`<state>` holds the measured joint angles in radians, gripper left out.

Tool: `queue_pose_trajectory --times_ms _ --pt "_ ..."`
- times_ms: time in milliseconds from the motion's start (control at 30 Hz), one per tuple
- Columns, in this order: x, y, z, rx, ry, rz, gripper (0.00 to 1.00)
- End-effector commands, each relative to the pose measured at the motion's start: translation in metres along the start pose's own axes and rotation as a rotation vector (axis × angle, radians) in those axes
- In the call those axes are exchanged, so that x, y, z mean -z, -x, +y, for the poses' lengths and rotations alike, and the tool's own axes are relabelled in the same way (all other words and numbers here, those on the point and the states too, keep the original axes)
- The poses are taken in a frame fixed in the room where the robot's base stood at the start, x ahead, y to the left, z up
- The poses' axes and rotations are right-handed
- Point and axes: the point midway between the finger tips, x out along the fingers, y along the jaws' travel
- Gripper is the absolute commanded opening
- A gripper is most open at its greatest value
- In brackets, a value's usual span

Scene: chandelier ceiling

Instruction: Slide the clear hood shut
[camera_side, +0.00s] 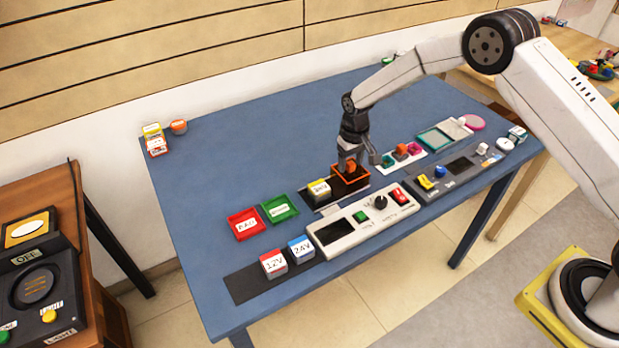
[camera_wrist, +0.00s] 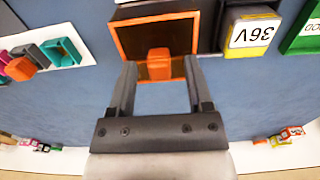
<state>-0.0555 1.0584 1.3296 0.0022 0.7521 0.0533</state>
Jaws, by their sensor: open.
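The hood is an orange-framed panel (camera_side: 352,191) near the middle of the blue table; it fills the top centre of the wrist view (camera_wrist: 120,40). Its pane looks dark, and I cannot tell how far it is slid. An orange handle (camera_wrist: 158,57) stands up at its edge nearest my gripper in the wrist view. My gripper (camera_wrist: 160,72) is open, with one finger on each side of the handle and a gap visible on both sides. In the side view my gripper (camera_side: 357,160) is low over the hood and partly hides it.
A yellow 36V block (camera_side: 319,190) stands just left of the hood. A control panel (camera_side: 362,222) with a knob and buttons lies in front. Red (camera_side: 246,224) and green (camera_side: 280,208) trays lie left, coloured blocks (camera_side: 401,153) right.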

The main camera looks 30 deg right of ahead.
Motion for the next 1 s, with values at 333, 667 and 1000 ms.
queue_pose_trajectory --times_ms 333,667,1000 --pt "-0.0002 -0.0043 0.0000 0.000 0.000 0.000 0.65" --pt "-0.0003 -0.0040 0.0000 0.000 0.000 -0.001 0.00" --pt "-0.0003 -0.0038 0.0000 0.000 0.000 -0.001 0.00"
